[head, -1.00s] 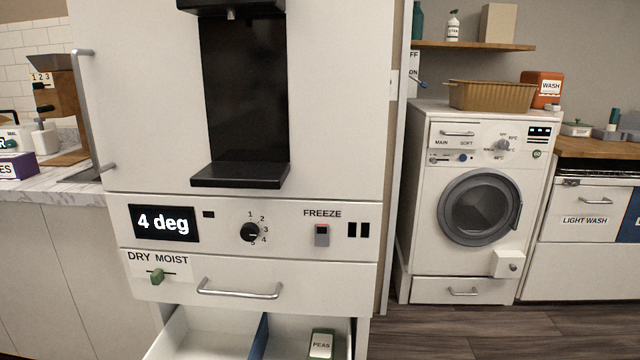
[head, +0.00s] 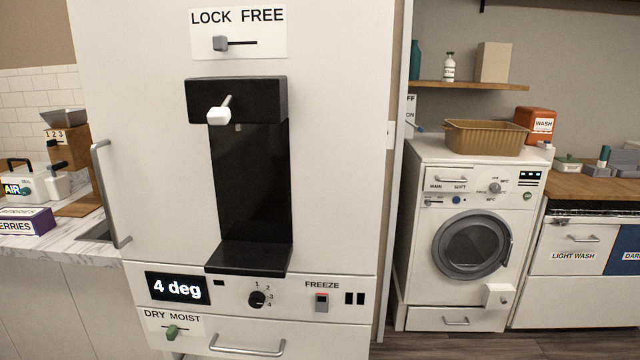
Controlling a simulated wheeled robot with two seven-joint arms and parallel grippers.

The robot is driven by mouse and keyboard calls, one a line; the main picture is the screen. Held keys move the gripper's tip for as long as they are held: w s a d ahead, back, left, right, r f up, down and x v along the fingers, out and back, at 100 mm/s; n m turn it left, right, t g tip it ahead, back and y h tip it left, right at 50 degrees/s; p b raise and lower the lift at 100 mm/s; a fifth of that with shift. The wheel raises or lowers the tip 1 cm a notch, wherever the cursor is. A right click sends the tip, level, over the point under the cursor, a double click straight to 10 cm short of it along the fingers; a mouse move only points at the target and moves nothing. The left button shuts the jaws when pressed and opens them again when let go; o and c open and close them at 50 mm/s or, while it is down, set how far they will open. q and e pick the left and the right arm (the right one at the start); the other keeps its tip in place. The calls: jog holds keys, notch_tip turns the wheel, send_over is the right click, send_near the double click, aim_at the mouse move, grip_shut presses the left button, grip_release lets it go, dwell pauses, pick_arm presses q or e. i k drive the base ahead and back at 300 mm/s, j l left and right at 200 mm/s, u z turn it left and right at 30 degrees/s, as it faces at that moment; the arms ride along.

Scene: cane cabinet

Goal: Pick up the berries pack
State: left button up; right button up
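The berries pack (head: 26,222) is a purple box with a white label reading "ERRIES", its left part cut off by the picture edge. It lies on the marble counter (head: 75,245) at the far left of the head view, left of the fridge. Neither of my grippers shows in the head view, so nothing is seen touching the pack.
The white fridge (head: 340,150) with its long handle (head: 110,195) stands right of the counter. Behind the pack are a white "AIR" appliance (head: 35,187) and a brown grinder-like machine (head: 72,165). A washing machine (head: 470,235) stands at right.

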aim_at(15, 221)
jog(key=u, duration=2.05)
jog(key=i+u, duration=0.4)
jog(key=i, duration=3.5)
jog(key=i+z, duration=0.2)
jog(key=z, duration=0.25)
jog(key=i+j+z, duration=0.1)
jog(key=z, duration=0.3)
jog(key=i+j+z, duration=0.2)
jog(key=z, duration=0.25)
jog(key=i+j+z, duration=0.2)
jog(key=z, duration=0.25)
